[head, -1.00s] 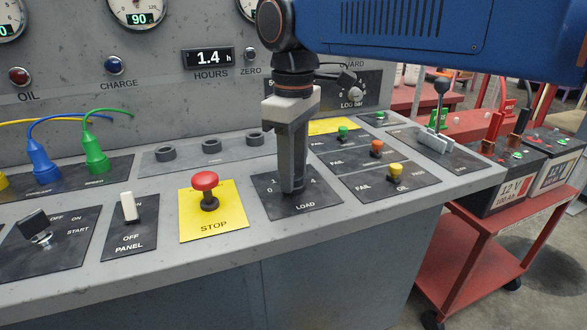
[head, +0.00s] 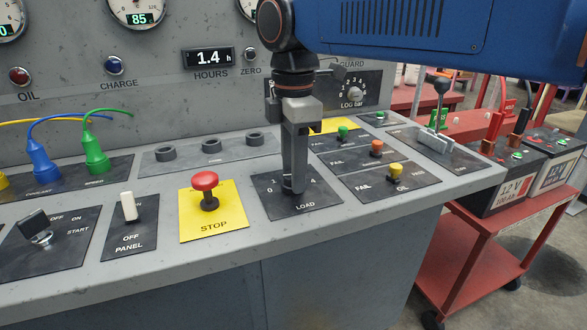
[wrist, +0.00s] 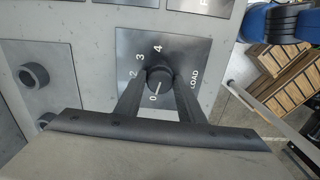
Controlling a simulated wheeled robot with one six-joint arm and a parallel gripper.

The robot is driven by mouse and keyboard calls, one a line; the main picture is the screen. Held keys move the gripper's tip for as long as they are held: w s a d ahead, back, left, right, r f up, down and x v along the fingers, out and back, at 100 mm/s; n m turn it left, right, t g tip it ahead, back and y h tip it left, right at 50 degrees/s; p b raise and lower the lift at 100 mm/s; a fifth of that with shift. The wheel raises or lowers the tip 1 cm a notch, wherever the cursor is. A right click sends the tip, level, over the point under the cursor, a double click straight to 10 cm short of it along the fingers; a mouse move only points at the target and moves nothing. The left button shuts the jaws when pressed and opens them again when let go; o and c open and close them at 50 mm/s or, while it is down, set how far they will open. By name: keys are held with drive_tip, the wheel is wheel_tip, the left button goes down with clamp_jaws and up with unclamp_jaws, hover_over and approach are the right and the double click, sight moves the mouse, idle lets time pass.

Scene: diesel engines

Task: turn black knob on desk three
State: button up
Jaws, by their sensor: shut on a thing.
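The black LOAD knob (wrist: 159,79) is round with a light pointer line, on a dark plate (wrist: 182,50) marked 0 to 4. In the wrist view its pointer lies toward the 0. My gripper (wrist: 158,88) is shut on the knob, with one finger on each side of it. In the head view my gripper (head: 294,188) reaches straight down onto the LOAD plate (head: 322,199), and its fingers hide most of the knob.
Left of the plate stand a red STOP button (head: 206,182) and a white PANEL switch (head: 129,207). Right of it are small yellow (head: 396,170), orange (head: 376,148) and green (head: 343,132) knobs. A lever (head: 441,105) stands farther right. A red cart (head: 480,240) with batteries is beside the desk.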

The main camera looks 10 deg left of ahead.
drive_tip(key=shift+n, duration=0.3)
drive_tip(key=o, duration=1)
drive_tip(key=shift+o, duration=0.2)
drive_tip(key=shift+r, duration=0.15)
wheel_tip(320, 180, up, 17)
